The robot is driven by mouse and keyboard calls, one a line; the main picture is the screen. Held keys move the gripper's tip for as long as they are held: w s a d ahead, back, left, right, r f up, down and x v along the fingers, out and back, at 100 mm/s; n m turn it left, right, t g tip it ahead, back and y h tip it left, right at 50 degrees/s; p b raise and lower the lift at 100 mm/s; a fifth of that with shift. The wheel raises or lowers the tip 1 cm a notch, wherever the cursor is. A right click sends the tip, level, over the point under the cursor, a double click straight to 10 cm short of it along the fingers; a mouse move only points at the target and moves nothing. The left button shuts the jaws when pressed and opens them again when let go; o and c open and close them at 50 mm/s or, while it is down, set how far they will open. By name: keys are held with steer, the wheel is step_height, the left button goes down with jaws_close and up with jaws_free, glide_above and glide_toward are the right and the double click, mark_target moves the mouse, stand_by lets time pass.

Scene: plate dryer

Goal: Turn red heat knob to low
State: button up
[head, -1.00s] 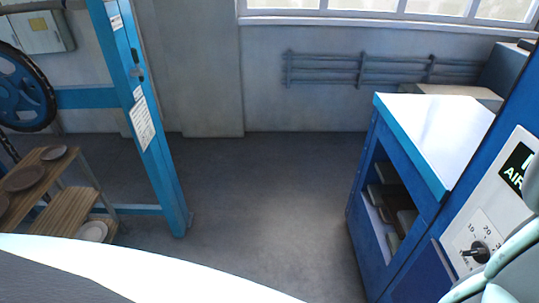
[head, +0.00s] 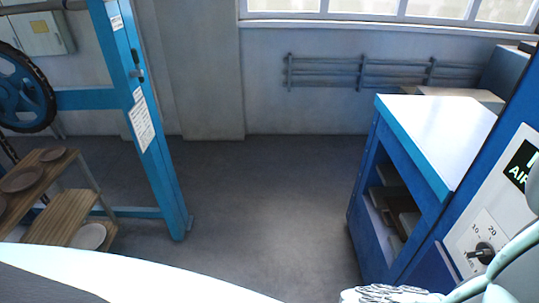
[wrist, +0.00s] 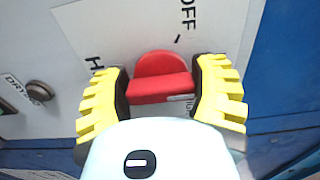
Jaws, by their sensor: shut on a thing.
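The red heat knob (wrist: 160,78) is in the middle of the wrist view, on a white panel. The yellow-padded fingers of my gripper (wrist: 162,88) are at its left and right sides, and the gripper is shut on it. In the head view I cannot see the red knob.
A small dark knob (wrist: 40,91) with a "DRYING" label is left on the panel. In the head view, a black dial (head: 484,254) is on the white panel at right. A blue cabinet (head: 376,235) stands beside it. The floor (head: 265,205) in the middle is clear.

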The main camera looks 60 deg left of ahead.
steer(key=o, duration=1.2)
steer(key=shift+s+a, duration=0.1)
steer(key=shift+v, duration=3.65)
